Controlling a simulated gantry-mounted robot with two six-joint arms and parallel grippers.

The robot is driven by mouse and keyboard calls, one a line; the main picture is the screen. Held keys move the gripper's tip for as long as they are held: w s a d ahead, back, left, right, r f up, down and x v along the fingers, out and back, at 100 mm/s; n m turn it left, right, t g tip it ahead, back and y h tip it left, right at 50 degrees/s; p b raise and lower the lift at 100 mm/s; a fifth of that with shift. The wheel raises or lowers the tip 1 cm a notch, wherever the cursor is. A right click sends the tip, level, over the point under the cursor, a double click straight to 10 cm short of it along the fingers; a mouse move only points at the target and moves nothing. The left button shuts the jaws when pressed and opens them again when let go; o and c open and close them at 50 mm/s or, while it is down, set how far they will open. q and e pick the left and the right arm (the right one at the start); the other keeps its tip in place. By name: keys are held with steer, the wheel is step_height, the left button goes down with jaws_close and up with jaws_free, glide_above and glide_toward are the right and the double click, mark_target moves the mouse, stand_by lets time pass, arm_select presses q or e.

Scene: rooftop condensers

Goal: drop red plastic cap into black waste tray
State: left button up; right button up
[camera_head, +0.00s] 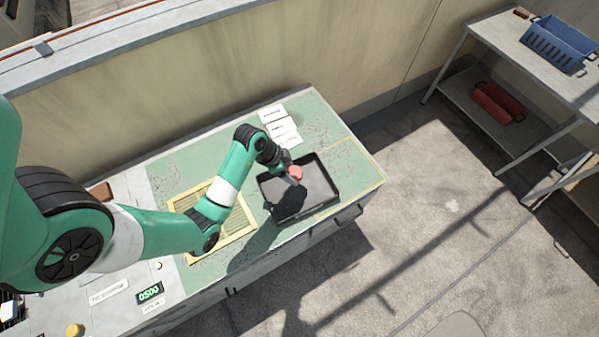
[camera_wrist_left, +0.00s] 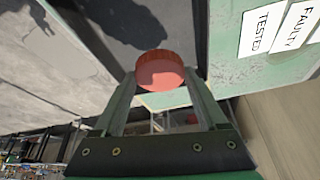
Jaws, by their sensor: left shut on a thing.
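My left gripper (camera_head: 290,177) is shut on the red plastic cap (camera_head: 296,172) and holds it over the black waste tray (camera_head: 331,205). In the left wrist view the red cap (camera_wrist_left: 160,72) sits between the two finger tips (camera_wrist_left: 160,90). The dark tray floor (camera_wrist_left: 183,20) shows beyond the cap, with a shadow on it. The tray stands on the right part of the green bench top. How high the cap is above the tray floor is hard to tell. My right gripper is not in view.
A yellow slatted panel (camera_head: 236,222) lies left of the tray. Paper labels (camera_head: 281,127) lie behind it, reading TESTED (camera_wrist_left: 262,28) and FAULTY (camera_wrist_left: 299,22) in the wrist view. A wall runs behind the bench. A shelf with a blue basket (camera_head: 556,45) stands far right.

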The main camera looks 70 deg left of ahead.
arm_select(q)
steer(key=o, duration=1.2)
steer(key=shift+o, duration=0.2)
steer(key=shift+r, duration=0.1)
steer(key=p+v, duration=0.5)
steer(key=v, duration=0.6)
steer(key=shift+r, duration=0.25)
